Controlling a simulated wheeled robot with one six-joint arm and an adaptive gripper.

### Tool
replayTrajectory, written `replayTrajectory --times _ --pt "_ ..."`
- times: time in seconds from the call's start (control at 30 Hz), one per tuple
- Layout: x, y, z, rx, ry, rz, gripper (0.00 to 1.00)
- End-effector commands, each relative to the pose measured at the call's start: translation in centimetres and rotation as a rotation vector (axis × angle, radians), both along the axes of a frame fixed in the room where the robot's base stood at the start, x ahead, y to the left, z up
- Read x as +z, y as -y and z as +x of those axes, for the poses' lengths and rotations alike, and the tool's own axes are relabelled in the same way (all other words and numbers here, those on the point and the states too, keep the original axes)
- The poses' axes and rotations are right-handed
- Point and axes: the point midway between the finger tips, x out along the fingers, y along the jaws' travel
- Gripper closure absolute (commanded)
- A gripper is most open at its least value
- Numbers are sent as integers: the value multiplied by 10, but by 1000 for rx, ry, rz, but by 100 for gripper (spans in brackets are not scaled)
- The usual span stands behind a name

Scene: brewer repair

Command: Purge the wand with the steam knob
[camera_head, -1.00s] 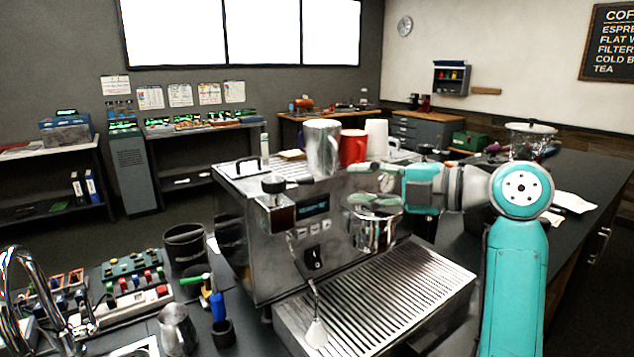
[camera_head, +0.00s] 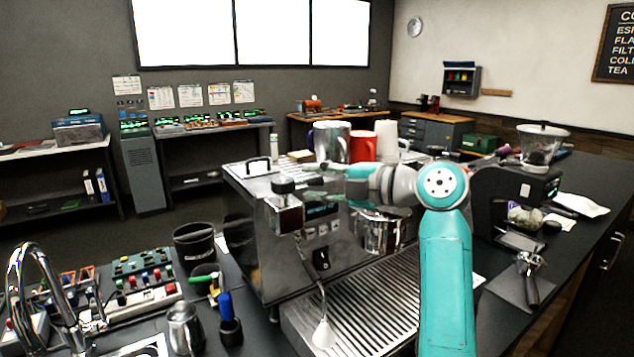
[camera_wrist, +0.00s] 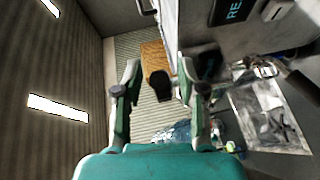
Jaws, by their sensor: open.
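The steam knob (camera_head: 284,186) is a dark cap on the silver block at the machine's front left corner. The steam wand (camera_head: 312,285) hangs below it, its pale tip over the drip tray (camera_head: 385,300). My gripper (camera_head: 308,167) is in front of the machine, just right of and slightly above the knob in the head view. In the wrist view my gripper (camera_wrist: 161,88) is open, fingers apart, with a dark rounded thing, probably the knob (camera_wrist: 160,84), showing between the fingertips. I cannot tell whether they touch it. No steam is visible.
The espresso machine (camera_head: 255,215) carries a steel mug (camera_head: 331,143) and a red cup (camera_head: 362,147) on top, close behind my arm. A steel pitcher (camera_head: 184,328), brushes (camera_head: 226,310) and a button panel (camera_head: 140,290) stand left. A portafilter (camera_head: 529,275) lies right.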

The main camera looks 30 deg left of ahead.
Motion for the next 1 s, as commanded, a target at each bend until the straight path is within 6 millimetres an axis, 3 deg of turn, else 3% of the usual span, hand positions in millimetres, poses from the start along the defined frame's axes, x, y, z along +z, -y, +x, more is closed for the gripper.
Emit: replayTrajectory --times 0.23,0.4,1.0 --pt "0 -1 0 -1 0 0 60" --pt "0 0 0 -1 0 0 100" --pt "-1 3 -5 -84 3 -1 100"
